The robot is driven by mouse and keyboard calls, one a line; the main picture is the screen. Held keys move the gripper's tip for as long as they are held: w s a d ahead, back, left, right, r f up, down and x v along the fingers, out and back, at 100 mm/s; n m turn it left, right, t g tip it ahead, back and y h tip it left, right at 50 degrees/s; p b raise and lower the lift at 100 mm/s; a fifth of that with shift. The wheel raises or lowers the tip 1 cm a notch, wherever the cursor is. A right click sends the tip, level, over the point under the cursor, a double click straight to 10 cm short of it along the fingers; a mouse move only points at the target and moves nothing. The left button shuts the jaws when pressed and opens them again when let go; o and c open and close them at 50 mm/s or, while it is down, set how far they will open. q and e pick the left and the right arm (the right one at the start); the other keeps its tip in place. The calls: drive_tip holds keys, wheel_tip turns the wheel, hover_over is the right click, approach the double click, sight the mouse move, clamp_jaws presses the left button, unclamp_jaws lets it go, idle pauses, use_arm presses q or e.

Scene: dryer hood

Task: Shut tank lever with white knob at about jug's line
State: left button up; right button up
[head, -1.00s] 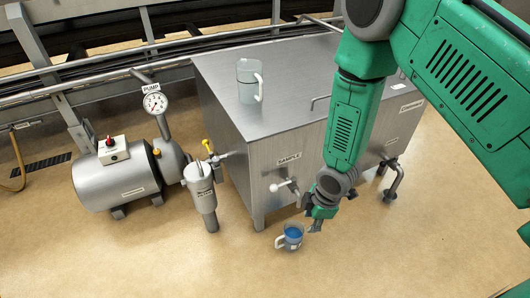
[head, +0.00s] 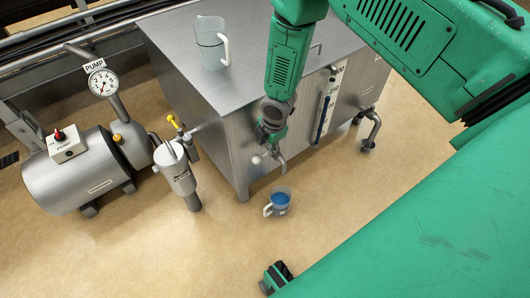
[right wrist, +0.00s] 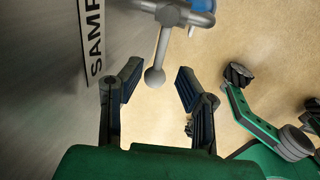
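The steel tank (head: 215,130) has a tap low on its front, with a lever ending in a white knob (head: 257,160). The knob (right wrist: 155,77) also shows in the right wrist view, at the end of a thin rod. My right gripper (right wrist: 158,70) is open, with one finger on each side of the knob and gaps between. In the head view the right gripper (head: 272,143) is at the tap. The clear jug (head: 279,202) stands upright on the floor below the tap with blue liquid inside. Its line cannot be made out.
Another clear jug (head: 211,45) stands on the tank top. A filter housing (head: 178,172), a pump (head: 80,175) and a gauge (head: 103,82) stand to the left. A bent pipe (head: 373,130) juts out at right. The floor around the jug is clear.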

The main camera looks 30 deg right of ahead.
sight(265, 154)
drive_tip(key=f, duration=0.2)
drive_tip(key=w+f+b, duration=0.1)
drive_tip(key=f, duration=0.1)
drive_tip(key=shift+f, duration=0.15)
use_arm(q)
drive_tip(key=shift+f, duration=0.9)
use_arm(e)
drive_tip(key=shift+c, duration=0.5)
